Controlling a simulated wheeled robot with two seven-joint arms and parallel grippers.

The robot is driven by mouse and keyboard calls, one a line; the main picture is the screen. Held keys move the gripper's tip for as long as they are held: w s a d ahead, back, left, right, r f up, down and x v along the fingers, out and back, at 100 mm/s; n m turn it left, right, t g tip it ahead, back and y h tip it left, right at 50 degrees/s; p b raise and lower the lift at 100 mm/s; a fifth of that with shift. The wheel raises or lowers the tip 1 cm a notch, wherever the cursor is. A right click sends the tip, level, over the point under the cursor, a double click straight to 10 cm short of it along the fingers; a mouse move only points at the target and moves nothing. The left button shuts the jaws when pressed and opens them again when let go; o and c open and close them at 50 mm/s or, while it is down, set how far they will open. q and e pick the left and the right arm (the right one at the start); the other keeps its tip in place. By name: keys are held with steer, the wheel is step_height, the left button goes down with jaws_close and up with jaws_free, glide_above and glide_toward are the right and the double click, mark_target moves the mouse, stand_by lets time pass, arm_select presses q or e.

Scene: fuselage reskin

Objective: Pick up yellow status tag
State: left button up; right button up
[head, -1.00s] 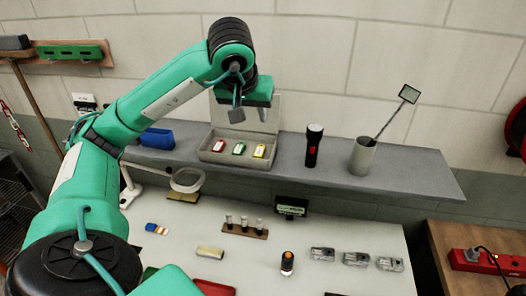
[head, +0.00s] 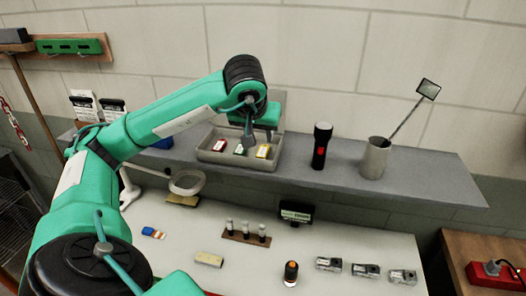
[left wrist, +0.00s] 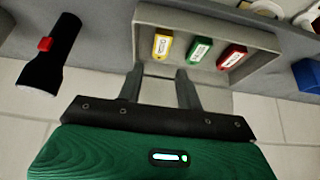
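The yellow status tag (head: 263,151) lies in an open grey box (head: 228,160) on the shelf, at the right end of a row with a green tag (head: 240,149) and a red tag (head: 221,146). In the left wrist view the yellow tag (left wrist: 162,45) is upper middle, just beyond my fingertips and roughly between their lines. My left gripper (left wrist: 159,75) is open and empty, its two fingers apart. In the head view my left gripper (head: 250,138) hangs over the box and partly hides its back. My right gripper is not in view.
A black flashlight (head: 321,146) stands right of the box, and a grey cup (head: 374,158) with a mirror stick stands farther right. The grey shelf (head: 430,185) has free room at its right end. A blue bin (left wrist: 308,74) sits beside the box. Below, a white table holds small items.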

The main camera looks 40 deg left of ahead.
mark_target(263, 150)
arm_select(q)
steer(key=x, duration=0.3)
steer(key=shift+p, duration=0.3)
steer(key=shift+w+a+f+p, duration=0.2)
steer(key=shift+f+p, duration=0.2)
steer(key=shift+p, duration=0.1)
steer(key=p+x, duration=0.1)
steer(key=x, duration=0.2)
steer(key=shift+p, duration=0.4)
steer(key=shift+w+a+f, duration=0.15)
steer(key=shift+w+f, duration=0.1)
steer(key=shift+f, duration=0.35)
steer(key=shift+c, duration=0.3)
steer(key=c, duration=0.7)
